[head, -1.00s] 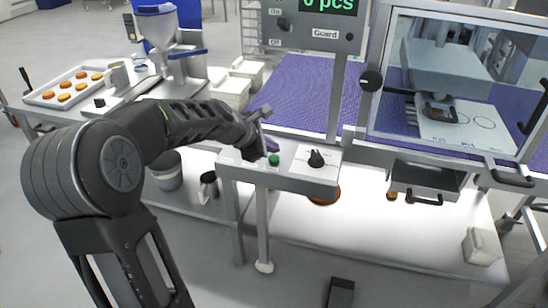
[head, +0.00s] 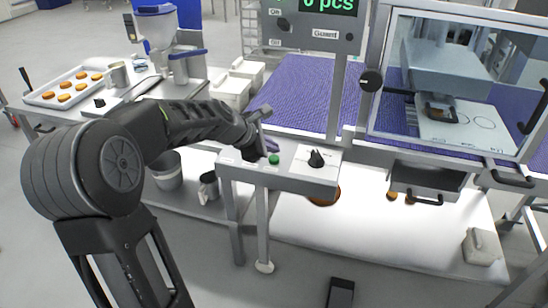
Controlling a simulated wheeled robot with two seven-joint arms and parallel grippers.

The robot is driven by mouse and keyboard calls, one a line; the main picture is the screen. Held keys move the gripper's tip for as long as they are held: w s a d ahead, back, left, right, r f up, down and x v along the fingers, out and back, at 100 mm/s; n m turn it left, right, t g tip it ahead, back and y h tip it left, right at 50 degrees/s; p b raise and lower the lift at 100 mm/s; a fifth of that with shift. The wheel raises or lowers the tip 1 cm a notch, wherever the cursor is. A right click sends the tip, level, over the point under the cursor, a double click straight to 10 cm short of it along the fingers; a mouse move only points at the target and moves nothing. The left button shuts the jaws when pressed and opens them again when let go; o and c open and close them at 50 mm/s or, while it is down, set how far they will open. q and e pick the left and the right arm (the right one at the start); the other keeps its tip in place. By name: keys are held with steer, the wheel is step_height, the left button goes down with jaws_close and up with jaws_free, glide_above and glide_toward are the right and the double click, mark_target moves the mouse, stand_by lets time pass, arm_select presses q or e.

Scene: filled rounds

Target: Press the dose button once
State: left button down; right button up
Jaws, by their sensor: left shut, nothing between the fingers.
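A grey control box (head: 290,180) on a post carries a round green button (head: 273,159) and a black rotary knob (head: 316,158). I cannot read the labels on the box, so I cannot tell which control is the dose button. My left gripper (head: 268,140) is shut and empty, just above and beside the green button at the left part of the box. My forearm hides part of the gripper and the box's left end; whether the fingertips touch anything is unclear. My right gripper is not in view.
A display panel (head: 312,22) reading "0 pcs" stands above a purple conveyor belt (head: 300,95). A windowed guard (head: 450,85) is at right. A tray of round orange pieces (head: 50,94) and a hopper (head: 165,35) stand at left. A white lower surface (head: 385,240) lies below.

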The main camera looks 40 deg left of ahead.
mark_target(272, 159)
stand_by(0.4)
arm_select(q)
steer(key=shift+f, duration=0.45)
steer(key=shift+f+b, duration=0.55)
steer(key=shift+b, duration=0.15)
stand_by(0.5)
steer(key=shift+r, duration=0.1)
steer(key=shift+r+p, duration=0.9)
steer(key=shift+p, duration=0.1)
step_height(272, 159, up, 5)
steer(key=p, duration=0.5)
stand_by(0.9)
